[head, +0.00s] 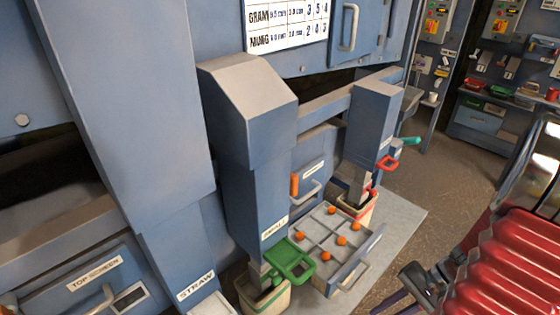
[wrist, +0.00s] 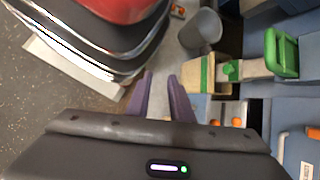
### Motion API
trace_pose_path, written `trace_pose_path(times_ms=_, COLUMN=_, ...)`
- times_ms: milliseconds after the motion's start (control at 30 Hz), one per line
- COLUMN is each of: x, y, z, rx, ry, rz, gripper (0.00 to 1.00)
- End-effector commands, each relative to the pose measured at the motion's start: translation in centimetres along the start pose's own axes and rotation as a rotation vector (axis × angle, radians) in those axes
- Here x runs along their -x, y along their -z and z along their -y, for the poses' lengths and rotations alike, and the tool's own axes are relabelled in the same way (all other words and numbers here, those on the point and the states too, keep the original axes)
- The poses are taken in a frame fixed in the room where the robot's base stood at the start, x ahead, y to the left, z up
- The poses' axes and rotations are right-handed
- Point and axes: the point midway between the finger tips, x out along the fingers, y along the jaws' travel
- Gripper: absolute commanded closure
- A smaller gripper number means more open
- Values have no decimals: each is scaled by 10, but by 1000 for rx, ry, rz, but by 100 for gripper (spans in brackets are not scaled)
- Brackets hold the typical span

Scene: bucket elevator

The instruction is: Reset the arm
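My gripper shows in the wrist view (wrist: 161,82) with two purple fingers apart and nothing between them, so it is open and empty. In the head view its dark body (head: 425,278) is at the lower right, with the purple fingers partly cut off by the bottom edge. It is to the right of the drawer with orange balls (head: 368,249) and apart from it. The rest of the arm's posture is only partly visible.
A blue machine has chutes labelled SMALL (head: 273,228) and STRAW (head: 196,284). A green-handled slide (head: 290,258) is above a bin (head: 262,297). A grey cup-like container (wrist: 201,30) is near the fingers. Open floor (head: 445,190) lies to the right.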

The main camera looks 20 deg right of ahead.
Motion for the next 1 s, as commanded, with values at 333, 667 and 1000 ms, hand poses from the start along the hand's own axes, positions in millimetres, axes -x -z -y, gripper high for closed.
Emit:
trace_pose_path(times_ms=333, x=26, y=-24, z=35, rx=134, ry=-207, rz=-129, gripper=80)
trace_pose_path(times_ms=667, x=48, y=-50, z=72, rx=293, ry=-344, rz=-273, gripper=80)
trace_pose_path(times_ms=1000, x=67, y=-84, z=114, rx=501, ry=-431, rz=-427, gripper=80)
